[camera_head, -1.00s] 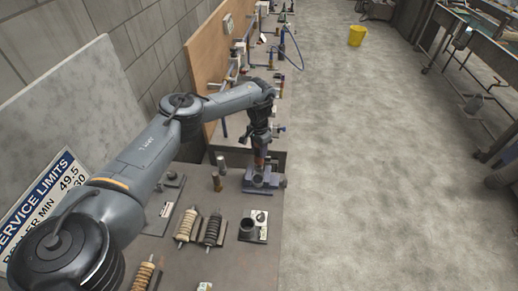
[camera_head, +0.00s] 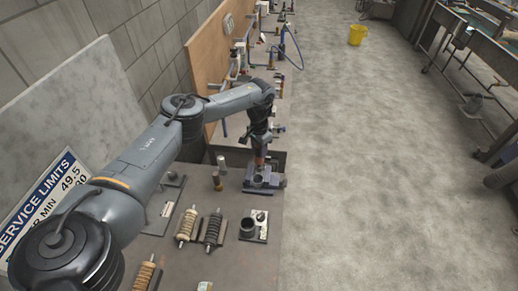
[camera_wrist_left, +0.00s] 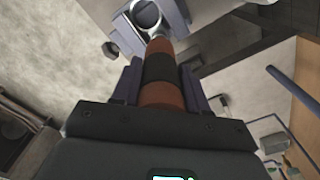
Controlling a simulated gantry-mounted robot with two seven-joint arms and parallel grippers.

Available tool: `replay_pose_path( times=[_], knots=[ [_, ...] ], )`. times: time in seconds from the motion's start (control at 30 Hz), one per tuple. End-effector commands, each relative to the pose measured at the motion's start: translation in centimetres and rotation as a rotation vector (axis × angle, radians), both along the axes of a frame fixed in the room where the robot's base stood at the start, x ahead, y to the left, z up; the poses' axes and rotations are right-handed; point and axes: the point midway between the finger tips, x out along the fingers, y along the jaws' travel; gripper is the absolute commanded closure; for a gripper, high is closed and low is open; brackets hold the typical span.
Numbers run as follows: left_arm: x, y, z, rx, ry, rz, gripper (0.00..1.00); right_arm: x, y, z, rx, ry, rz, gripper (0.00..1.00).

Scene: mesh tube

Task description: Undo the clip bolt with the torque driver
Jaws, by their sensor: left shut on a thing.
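My left gripper (camera_head: 261,154) is shut on the torque driver, whose red-and-black banded handle (camera_wrist_left: 159,72) stands between the fingers in the left wrist view. In the head view the driver (camera_head: 260,161) shows as a small orange-red piece below the gripper, over a grey clip fixture (camera_head: 262,181). A round ring on that fixture (camera_wrist_left: 146,14) shows past the driver's far end in the wrist view. The driver's tip and the clip bolt are hidden or too small to make out, so I cannot tell whether they touch. My right gripper is in neither view.
A block with a round collar (camera_head: 247,229) and spring-like rollers (camera_head: 213,229) lie on the bench nearer me. Short upright cylinders (camera_head: 217,181) stand left of the fixture. A wooden board (camera_head: 206,62) with fittings rises behind. The bench's right edge borders open floor.

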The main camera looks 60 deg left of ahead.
Motion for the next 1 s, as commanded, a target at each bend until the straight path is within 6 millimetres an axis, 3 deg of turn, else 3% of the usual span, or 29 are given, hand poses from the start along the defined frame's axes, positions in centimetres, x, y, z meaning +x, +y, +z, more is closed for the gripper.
replay_pose_path(
  times=[1.0],
  knots=[
    [0.09,-0.03,0.07,-0.001,-0.002,0.000,0.93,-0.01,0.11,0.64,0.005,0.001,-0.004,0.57]
  ],
)
